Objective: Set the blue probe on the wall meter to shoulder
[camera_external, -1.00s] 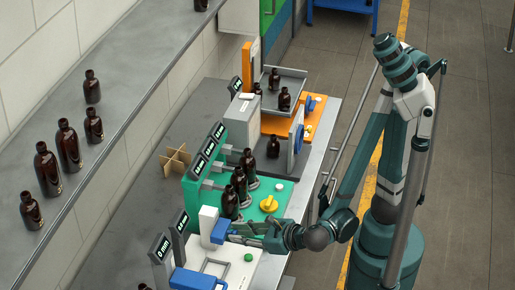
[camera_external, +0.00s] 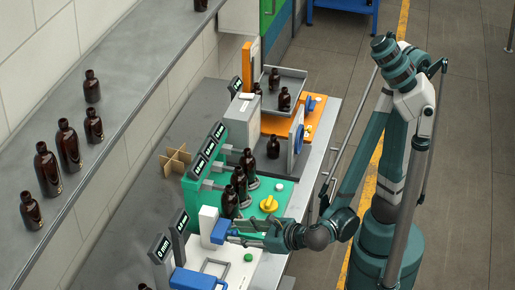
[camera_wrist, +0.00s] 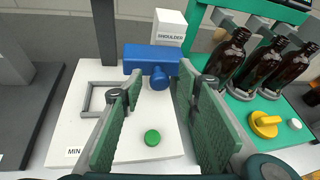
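The blue probe (camera_wrist: 150,57) is a blue bar with a round knob facing me, in front of a white post (camera_wrist: 170,26) labelled SHOULDER. The probe also shows in the external view (camera_external: 220,232) beside the white post. My gripper (camera_wrist: 162,90) is open and empty, with green-padded fingers left and right of the knob's line; I cannot tell whether they reach around the knob. In the external view my gripper (camera_external: 238,233) is close beside the probe. The white base plate (camera_wrist: 100,142) bears a MIN label, a grey square frame (camera_wrist: 88,98) and a green button (camera_wrist: 152,137).
A green station (camera_wrist: 240,108) with several amber bottles and a yellow knob (camera_wrist: 265,124) stands close on the right. Another blue part (camera_external: 197,280) is at the bottom of the external view. Dark displays (camera_external: 160,249) stand behind. An orange station (camera_external: 311,108) is farther off.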

